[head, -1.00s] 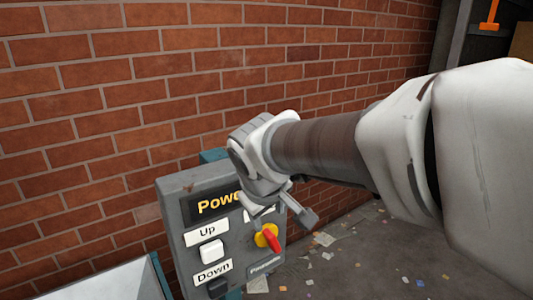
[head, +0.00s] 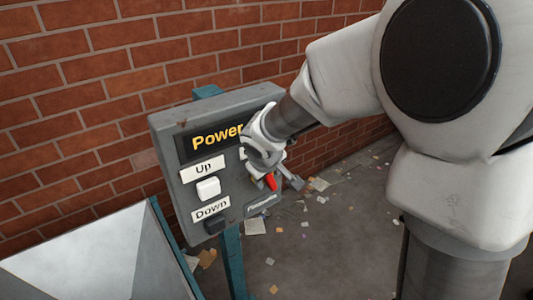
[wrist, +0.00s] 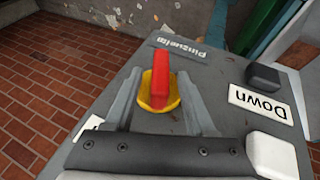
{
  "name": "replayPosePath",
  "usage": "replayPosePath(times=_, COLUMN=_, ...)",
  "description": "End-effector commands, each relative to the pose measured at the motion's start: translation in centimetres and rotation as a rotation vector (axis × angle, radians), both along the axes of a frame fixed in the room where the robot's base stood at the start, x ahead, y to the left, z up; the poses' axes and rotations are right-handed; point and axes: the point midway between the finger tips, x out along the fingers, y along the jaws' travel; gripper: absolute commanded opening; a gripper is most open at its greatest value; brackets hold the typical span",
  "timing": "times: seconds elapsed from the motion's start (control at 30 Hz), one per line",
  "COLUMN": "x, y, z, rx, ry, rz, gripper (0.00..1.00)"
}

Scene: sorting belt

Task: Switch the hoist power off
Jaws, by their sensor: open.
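The control box (head: 180,180) is a grey panel on a teal post, with a dark "Power" display (head: 212,138). A red switch handle (head: 271,183) on a yellow round base sits at its lower right; my gripper partly covers it in the head view. In the wrist view the red handle (wrist: 161,78) stands between my two fingers, over its yellow base (wrist: 160,98). My gripper (wrist: 158,100) is open, one finger on either side of the handle, with gaps visible. The label above the switch is mostly hidden by my gripper.
A white button (head: 208,188) under "Up" and a black button (head: 215,224) by "Down" are left of the switch. A brick wall (head: 90,80) stands behind. A pale metal surface (head: 85,260) is at lower left. Paper scraps litter the floor.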

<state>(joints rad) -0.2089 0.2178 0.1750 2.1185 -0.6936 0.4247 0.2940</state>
Motion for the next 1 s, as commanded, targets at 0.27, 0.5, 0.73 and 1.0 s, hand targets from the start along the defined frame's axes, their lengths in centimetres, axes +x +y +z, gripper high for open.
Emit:
replayPosePath(times=0.27, x=0.17, y=-0.01, z=-0.26, rx=0.0, ry=0.0, rz=0.0, gripper=0.55)
replayPosePath(times=0.5, x=0.16, y=0.0, z=-0.24, rx=0.0, ry=0.0, rz=0.0, gripper=0.23)
replayPosePath(times=0.73, x=0.15, y=0.0, z=-0.24, rx=0.0, ry=0.0, rz=0.0, gripper=0.0)
replayPosePath(times=1.0, x=0.19, y=0.08, z=-0.62, rx=-0.011, ry=-0.009, rz=0.002, gripper=0.0)
